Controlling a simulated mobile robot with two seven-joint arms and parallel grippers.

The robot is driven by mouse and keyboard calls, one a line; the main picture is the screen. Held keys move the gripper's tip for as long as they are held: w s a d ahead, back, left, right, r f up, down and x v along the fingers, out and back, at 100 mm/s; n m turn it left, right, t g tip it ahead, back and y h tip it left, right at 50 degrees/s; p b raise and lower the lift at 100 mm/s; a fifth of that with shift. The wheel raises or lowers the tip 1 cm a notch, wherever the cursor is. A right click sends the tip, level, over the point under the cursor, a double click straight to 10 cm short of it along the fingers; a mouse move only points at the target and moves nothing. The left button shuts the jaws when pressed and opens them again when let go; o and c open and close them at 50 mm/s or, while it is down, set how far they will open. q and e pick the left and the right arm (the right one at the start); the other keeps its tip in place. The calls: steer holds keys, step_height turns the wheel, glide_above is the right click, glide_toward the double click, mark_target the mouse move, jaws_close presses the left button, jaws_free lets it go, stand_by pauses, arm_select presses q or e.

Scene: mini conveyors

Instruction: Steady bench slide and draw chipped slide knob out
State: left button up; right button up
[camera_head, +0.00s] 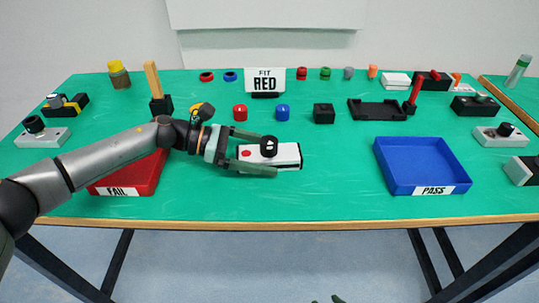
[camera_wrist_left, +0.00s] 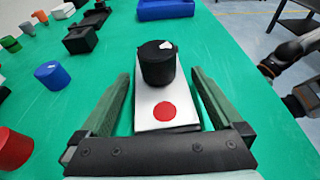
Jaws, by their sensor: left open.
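The bench slide (camera_head: 287,159) is a white block with a red dot, lying on the green table in front of the sign. It also shows in the left wrist view (camera_wrist_left: 150,118). Its black knob (camera_head: 269,144) stands upright on it, with a white chip mark on top, clear in the left wrist view (camera_wrist_left: 157,64). My left gripper (camera_head: 276,157) is open, one finger on each side of the slide; in the left wrist view gaps show beside the block. Two small green tips, apparently my right gripper (camera_head: 327,299), show at the bottom edge of the head view.
A red FAIL tray (camera_head: 124,190) lies left, partly behind my left arm. A blue PASS tray (camera_head: 400,188) lies right. A FIT RED sign (camera_head: 265,80), caps and black fixtures line the back. Table between slide and blue tray is clear.

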arm_select(q)
steer(key=shift+c, duration=0.2)
steer(key=c, duration=0.9)
steer(key=shift+c, duration=0.2)
steer(key=shift+s+f, duration=0.1)
steer(key=shift+f, duration=0.25)
stand_by(0.5)
